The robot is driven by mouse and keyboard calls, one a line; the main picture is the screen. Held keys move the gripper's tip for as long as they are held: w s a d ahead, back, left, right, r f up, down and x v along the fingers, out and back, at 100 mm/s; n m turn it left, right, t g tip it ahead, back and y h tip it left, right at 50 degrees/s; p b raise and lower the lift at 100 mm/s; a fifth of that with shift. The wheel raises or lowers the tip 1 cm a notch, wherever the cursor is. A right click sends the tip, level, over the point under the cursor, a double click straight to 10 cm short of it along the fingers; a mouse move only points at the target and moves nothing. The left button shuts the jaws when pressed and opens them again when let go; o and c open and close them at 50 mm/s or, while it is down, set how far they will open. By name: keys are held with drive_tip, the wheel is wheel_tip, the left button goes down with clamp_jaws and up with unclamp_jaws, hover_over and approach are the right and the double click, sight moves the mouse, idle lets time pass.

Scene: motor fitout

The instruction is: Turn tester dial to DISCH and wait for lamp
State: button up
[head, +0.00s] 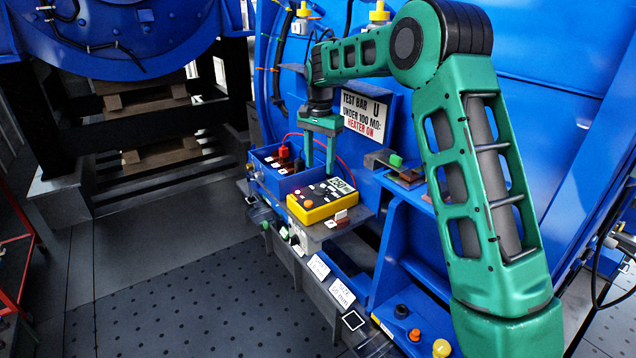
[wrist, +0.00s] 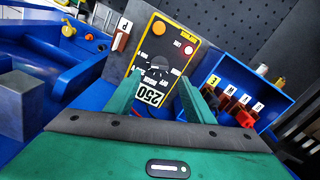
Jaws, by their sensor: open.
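The yellow tester (head: 322,199) lies on a small shelf in front of the blue motor housing. In the wrist view the tester (wrist: 152,62) shows a black face, a dark dial (wrist: 158,66) near its middle, an orange knob (wrist: 159,27), a small red-and-white spot (wrist: 188,50) and a display (wrist: 152,92) reading 250. The dial's exact setting is too small to read, and I cannot tell which spot is the lamp. My green gripper (head: 320,160) points down over the tester's back-left side. In the wrist view my gripper (wrist: 160,95) is open, its fingers spread either side of the display end, with nothing between them.
A blue tray (head: 270,172) with several brown labelled blocks stands left of the tester. A sign (head: 362,115) reading "TEST BAR U, UNDER 100 MΩ: HEATER ON" is behind. A tagged block (wrist: 121,36) sits beside the tester. Red leads run behind. The floor at front left is clear.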

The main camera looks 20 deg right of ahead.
sight(320, 188)
wheel_tip(320, 188, down, 7)
drive_tip(key=shift+f, duration=0.15)
idle(0.4)
drive_tip(key=c, duration=1)
